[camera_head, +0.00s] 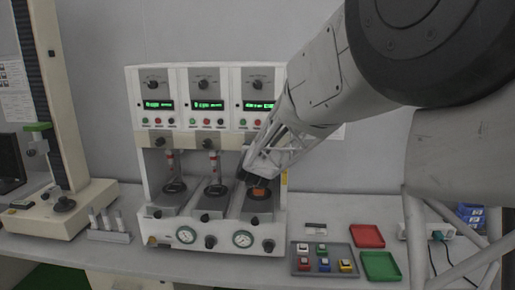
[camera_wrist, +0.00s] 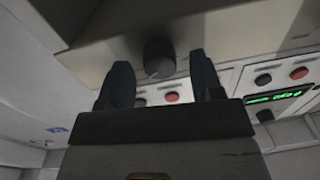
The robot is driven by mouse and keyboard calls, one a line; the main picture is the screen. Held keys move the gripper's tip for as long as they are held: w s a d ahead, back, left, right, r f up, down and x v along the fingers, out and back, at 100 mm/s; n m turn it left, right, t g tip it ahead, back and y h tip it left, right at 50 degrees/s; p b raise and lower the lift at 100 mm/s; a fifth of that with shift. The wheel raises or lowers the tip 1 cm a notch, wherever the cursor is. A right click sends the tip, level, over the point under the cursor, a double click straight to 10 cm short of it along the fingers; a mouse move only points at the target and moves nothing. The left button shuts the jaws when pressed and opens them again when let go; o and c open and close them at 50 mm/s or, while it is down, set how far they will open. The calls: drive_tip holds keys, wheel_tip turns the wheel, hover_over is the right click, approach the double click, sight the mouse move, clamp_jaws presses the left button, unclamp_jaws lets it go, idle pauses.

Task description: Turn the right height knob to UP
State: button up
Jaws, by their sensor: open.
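A dark round knob (camera_wrist: 158,58) sticks out of a beige panel in the wrist view. It appears to be the right height knob; no UP mark is legible. My gripper (camera_wrist: 162,80) is open, with one dark finger on each side of the knob and a gap to both. In the head view my gripper (camera_head: 244,177) is in front of the right station of the white three-station machine (camera_head: 223,231). My arm and gripper hide the right knob there. The left height knob (camera_head: 159,141) and middle height knob (camera_head: 206,143) show on the beige strip.
Green displays (camera_head: 207,104) and small buttons sit above the knobs. Gauges (camera_head: 186,235) line the machine's lower front. A grey tray (camera_head: 300,268) with coloured blocks, a red tray (camera_head: 367,236) and a green tray (camera_head: 381,266) lie to the right. A tall stand (camera_head: 70,205) is at the left.

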drive_tip(key=shift+w, duration=0.3)
drive_tip(key=c, duration=0.9)
